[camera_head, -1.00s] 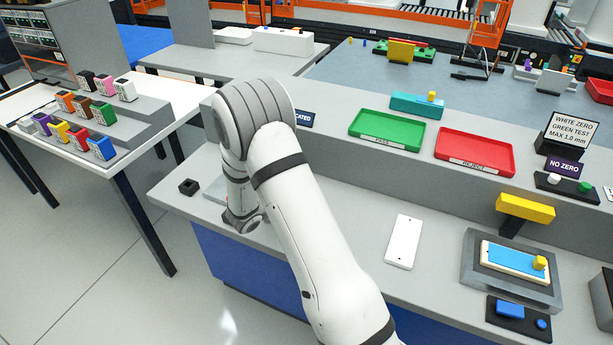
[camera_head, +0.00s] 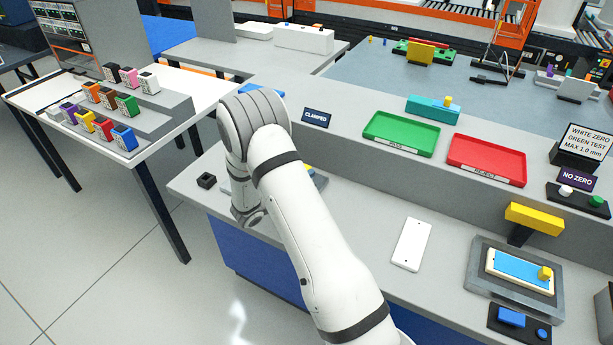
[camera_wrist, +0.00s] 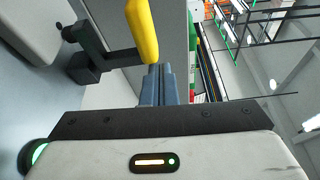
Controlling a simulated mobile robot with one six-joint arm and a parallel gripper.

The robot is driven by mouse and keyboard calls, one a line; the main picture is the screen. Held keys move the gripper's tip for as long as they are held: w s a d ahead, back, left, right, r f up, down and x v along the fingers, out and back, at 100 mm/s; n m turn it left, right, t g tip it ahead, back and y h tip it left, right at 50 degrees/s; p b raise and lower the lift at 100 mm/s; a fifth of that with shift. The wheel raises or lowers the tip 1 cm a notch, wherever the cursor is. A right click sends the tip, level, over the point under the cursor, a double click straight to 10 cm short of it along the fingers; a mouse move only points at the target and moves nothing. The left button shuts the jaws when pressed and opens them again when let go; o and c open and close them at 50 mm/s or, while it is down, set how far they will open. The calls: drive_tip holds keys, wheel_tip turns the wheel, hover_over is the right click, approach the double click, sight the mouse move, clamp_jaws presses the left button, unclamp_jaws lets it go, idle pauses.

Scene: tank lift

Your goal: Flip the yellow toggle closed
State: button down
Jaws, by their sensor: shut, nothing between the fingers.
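The yellow toggle (camera_wrist: 143,32) shows large in the wrist view, as a yellow handle joined to a black arm and block (camera_wrist: 95,58). My gripper (camera_wrist: 158,70) is shut and empty, its two grey fingers together. The fingertips are right beside the lower end of the yellow handle; I cannot tell whether they touch it. In the head view my arm hides the gripper and most of the fixture; only a small yellow piece (camera_head: 309,169) shows past the arm. A sign (camera_head: 316,117) behind it reads "CLAMPED".
On the bench are a small black block (camera_head: 206,181), a white plate (camera_head: 411,244), a yellow-handled fixture (camera_head: 534,217) and a blue-button box (camera_head: 512,319). Green (camera_head: 401,133) and red (camera_head: 486,160) trays sit on the ledge behind. The bench between my arm and the white plate is clear.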

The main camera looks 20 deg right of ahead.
drive_tip(key=shift+w, duration=0.1)
drive_tip(key=p+v, duration=0.1)
drive_tip(key=v, duration=0.9)
drive_tip(key=shift+f, duration=0.2)
